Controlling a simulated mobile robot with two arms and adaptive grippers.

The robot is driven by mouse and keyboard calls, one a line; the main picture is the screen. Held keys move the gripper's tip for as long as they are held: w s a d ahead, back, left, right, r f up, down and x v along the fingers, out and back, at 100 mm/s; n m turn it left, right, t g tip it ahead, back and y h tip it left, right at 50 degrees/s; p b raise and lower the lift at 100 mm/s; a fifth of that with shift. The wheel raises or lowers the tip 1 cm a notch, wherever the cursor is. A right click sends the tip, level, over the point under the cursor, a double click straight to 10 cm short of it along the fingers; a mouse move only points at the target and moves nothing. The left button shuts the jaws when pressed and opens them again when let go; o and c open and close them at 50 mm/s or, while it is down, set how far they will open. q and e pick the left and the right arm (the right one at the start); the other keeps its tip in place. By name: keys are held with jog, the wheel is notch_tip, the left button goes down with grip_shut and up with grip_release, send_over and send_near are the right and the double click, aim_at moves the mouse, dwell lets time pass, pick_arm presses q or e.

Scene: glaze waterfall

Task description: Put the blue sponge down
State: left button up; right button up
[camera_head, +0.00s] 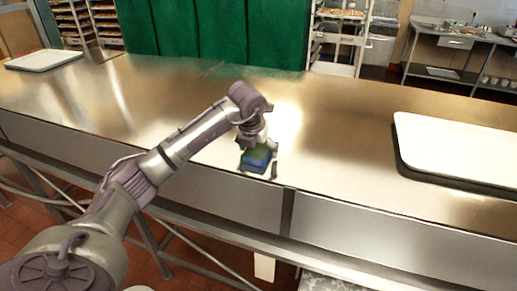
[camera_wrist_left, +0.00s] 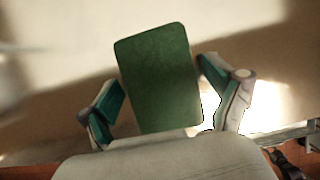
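The blue sponge (camera_head: 256,159) has a green top face and blue sides. In the head view it is at the steel counter's front edge, under my left gripper (camera_head: 257,160). In the left wrist view the green face of the sponge (camera_wrist_left: 158,80) lies slightly turned between the two fingers of my left gripper (camera_wrist_left: 162,80). Narrow gaps show between the fingers and the sponge's sides, so the gripper looks open around it. Whether the sponge's underside touches the counter is hidden. My right gripper is in neither view.
The steel counter (camera_head: 150,100) is broad and mostly clear. A white tray (camera_head: 460,150) with a dark rim lies at the right. Another pale tray (camera_head: 44,60) lies at the far left. A green curtain (camera_head: 200,28) and racks stand behind.

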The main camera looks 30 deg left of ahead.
pick_arm(q)
jog(key=shift+r, duration=0.4)
jog(key=b+v, duration=0.4)
jog(key=v, duration=0.6)
jog(key=shift+s+d+r, duration=0.1)
jog(key=shift+s+r, duration=0.35)
jog(key=shift+r, duration=0.25)
